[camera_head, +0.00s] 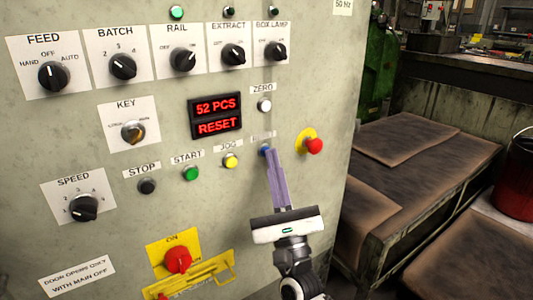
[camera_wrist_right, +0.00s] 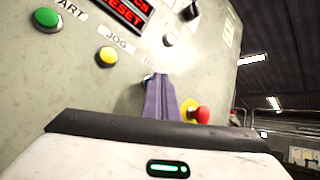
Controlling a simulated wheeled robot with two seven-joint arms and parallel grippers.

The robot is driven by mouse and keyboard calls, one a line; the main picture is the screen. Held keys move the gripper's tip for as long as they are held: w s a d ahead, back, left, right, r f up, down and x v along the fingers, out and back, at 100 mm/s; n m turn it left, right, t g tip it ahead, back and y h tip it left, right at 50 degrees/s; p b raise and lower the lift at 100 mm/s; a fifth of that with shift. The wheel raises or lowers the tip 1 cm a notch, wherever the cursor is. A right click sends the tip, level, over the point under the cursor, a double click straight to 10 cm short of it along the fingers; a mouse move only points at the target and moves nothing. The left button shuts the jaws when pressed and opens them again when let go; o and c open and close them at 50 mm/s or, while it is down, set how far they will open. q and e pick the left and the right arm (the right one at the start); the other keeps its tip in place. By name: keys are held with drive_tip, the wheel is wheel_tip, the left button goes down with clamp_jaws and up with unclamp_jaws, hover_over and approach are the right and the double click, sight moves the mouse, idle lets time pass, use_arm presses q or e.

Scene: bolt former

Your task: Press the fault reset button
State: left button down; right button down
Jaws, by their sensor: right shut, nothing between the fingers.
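The blue button (camera_head: 264,149) sits on the grey panel, right of the yellow JOG button (camera_head: 231,160). The label above it is mostly hidden and unreadable. My right gripper (camera_head: 270,152) is shut and empty, its purple fingers pointing up at the blue button. The fingertips overlap the button's edge in the head view; I cannot tell whether they touch it. In the right wrist view the shut fingers (camera_wrist_right: 158,78) cover most of the blue button (camera_wrist_right: 147,80). The red display (camera_head: 217,116) reads "52 PCS RESET". My left gripper is not in view.
A red emergency knob (camera_head: 314,146) on a yellow plate is close to the right of the fingers. The ZERO button (camera_head: 265,105) is above, the green START button (camera_head: 191,173) to the left. A red main switch (camera_head: 178,260) is lower left. Brown-topped tables stand right of the panel.

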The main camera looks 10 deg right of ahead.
drive_tip(key=shift+w, duration=0.15)
idle(0.5)
drive_tip(key=shift+s+d, duration=0.2)
drive_tip(key=shift+s, duration=0.6)
drive_tip(key=s, duration=0.1)
drive_tip(key=s+d+p, duration=0.1)
drive_tip(key=s, duration=0.1)
drive_tip(key=s+p, duration=0.1)
drive_tip(key=shift+s+d, duration=0.35)
